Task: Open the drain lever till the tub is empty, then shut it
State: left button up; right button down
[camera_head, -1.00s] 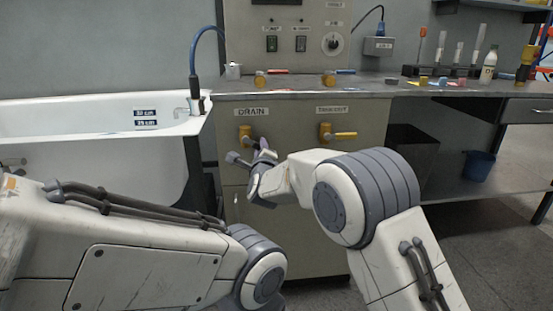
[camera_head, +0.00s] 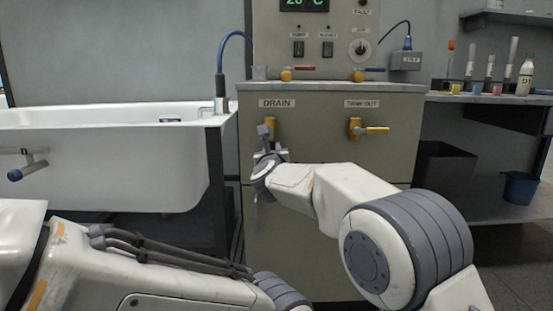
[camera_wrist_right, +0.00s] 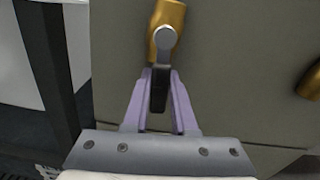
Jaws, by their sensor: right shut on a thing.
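The drain lever (camera_head: 270,128) has a yellow body on the cabinet front, under the DRAIN label (camera_head: 277,103). In the right wrist view its yellow body (camera_wrist_right: 168,18) is at the top, and its dark handle (camera_wrist_right: 159,88) points down. My right gripper (camera_head: 268,143) is below that body. In the wrist view its two pale fingers (camera_wrist_right: 160,80) are shut on the handle, one on each side. The white tub (camera_head: 110,165) stands at the left. Its inside is seen too flat to tell the water level. My left gripper is out of view; only its arm shows.
A second yellow lever (camera_head: 355,128) sits to the right, its handle pointing right. A control panel (camera_head: 330,40) rises above the cabinet (camera_head: 335,215). A tap with a blue hose (camera_head: 220,70) stands at the tub's end. Bottles and tubes (camera_head: 525,75) stand far right.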

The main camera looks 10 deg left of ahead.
jog(key=shift+s+a+f+m+b, duration=0.1)
jog(key=shift+a+m+b, duration=0.35)
jog(key=shift+m, duration=0.25)
jog(key=c, duration=0.7)
grip_release()
jog(key=shift+s+d, duration=0.1)
jog(key=v, duration=1)
jog(key=shift+s, duration=0.15)
